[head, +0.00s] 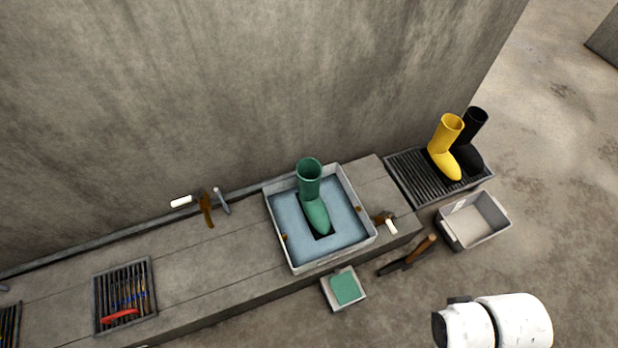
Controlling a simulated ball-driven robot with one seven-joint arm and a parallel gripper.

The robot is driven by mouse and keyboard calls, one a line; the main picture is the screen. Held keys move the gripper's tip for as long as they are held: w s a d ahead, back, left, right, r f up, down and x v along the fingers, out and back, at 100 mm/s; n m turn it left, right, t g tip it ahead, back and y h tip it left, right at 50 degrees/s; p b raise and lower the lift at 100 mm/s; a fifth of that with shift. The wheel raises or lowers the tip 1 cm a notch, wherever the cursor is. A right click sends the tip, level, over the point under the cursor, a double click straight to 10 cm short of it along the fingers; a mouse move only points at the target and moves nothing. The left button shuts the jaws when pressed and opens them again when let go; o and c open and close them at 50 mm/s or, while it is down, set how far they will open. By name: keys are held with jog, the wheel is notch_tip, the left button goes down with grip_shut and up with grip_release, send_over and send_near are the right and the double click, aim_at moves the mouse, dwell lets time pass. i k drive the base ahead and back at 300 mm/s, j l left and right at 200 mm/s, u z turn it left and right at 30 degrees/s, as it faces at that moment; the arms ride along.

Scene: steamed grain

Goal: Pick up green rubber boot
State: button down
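The green rubber boot (311,192) stands upright in a square, pale-walled tray (292,262) with a blue-grey bottom, on the concrete ledge. Its shaft opening faces up and its toe points toward the lower right. A dark patch shows around its foot. A white rounded part of my arm (515,322) shows at the lower right, well apart from the boot. My gripper's fingers cannot be made out in this view.
A yellow boot (446,143) and a black boot (471,130) stand on a dark grate (408,177) at right. A grey bin (448,232), a wooden-handled tool (408,258) and a small tray with a green block (346,287) lie in front. A concrete wall (220,90) rises behind.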

aim_at(309, 171)
jog(key=i+j+z, duration=0.25)
jog(key=i+j, duration=0.3)
jog(key=i+j+z, duration=0.3)
jog(key=i+j, duration=0.2)
jog(key=j, duration=0.15)
